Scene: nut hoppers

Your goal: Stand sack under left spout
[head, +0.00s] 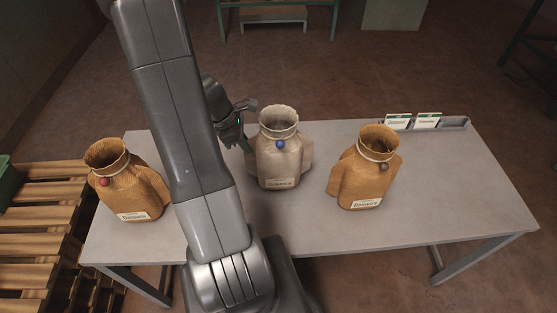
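Three open-necked sacks stand upright on a grey table (290,228). A brown sack (137,195) with a red seal is at the left. A pale grey sack (283,160) with a blue seal is in the middle. A brown sack (365,185) with a dark seal is at the right. Each has a light label low on its front, too small to read surely. My gripper (243,130) is close to the left side of the pale sack's neck. My arm partly hides it, so its opening and any contact are unclear. No spout is visible.
A grey tray (455,124) with white and green cards (412,121) lies at the table's back right. A wooden pallet (40,215) with a green crate (6,180) is at the left. Green-framed furniture (275,20) stands behind. The table's right end is clear.

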